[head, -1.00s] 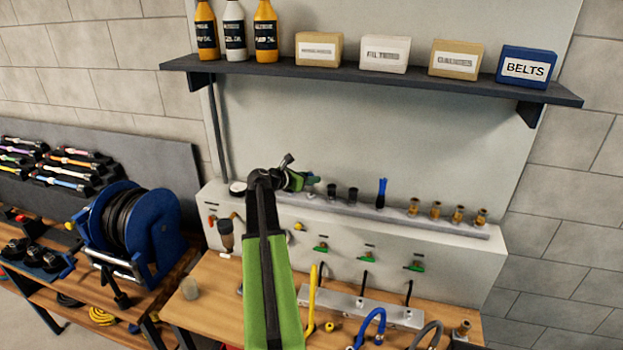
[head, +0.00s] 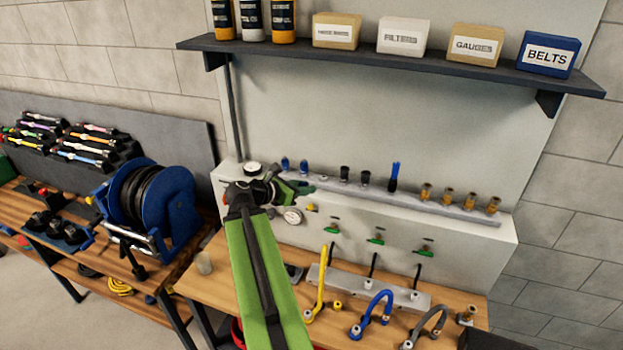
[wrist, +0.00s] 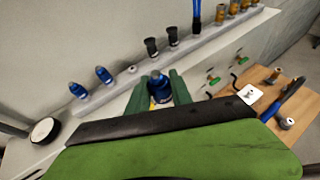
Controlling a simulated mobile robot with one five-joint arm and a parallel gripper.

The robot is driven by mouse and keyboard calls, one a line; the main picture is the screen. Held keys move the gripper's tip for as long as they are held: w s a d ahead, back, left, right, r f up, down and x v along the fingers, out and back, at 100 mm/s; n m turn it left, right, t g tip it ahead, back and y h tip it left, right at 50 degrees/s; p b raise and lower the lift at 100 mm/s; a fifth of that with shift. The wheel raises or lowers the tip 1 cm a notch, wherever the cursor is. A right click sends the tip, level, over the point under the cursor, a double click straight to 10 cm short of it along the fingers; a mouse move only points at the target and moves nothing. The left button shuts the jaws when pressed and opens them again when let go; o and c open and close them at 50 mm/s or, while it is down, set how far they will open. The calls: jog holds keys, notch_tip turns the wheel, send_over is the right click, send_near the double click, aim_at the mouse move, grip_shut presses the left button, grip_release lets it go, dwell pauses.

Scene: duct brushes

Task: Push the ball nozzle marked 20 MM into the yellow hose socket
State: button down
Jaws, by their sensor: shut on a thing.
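My gripper (head: 300,190) is in front of the white panel, left of its middle. In the wrist view my gripper's green fingers (wrist: 160,88) are closed on a dark blue nozzle (wrist: 158,84), held clear of the rail. Its 20 MM mark cannot be read, and its lower part is hidden behind my wrist. Two more blue nozzles (head: 303,166) stand on the rail behind; they also show in the wrist view (wrist: 103,75). The yellow hose (head: 321,283) stands on the bench to the lower right of my gripper. Its socket (head: 308,315) is at the low front end.
The rail (head: 400,199) also holds black fittings (head: 344,174), a blue brush (head: 394,178) and several brass fittings (head: 460,199). Blue (head: 376,310) and grey (head: 432,325) hoses stand right of the yellow one. A shelf (head: 390,66) spans above.

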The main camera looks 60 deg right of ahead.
jog(key=shift+w, duration=0.1)
notch_tip(320, 180, down, 17)
jog(key=b, duration=1.6)
jog(key=shift+r+b, duration=0.15)
jog(key=shift+b, duration=0.25)
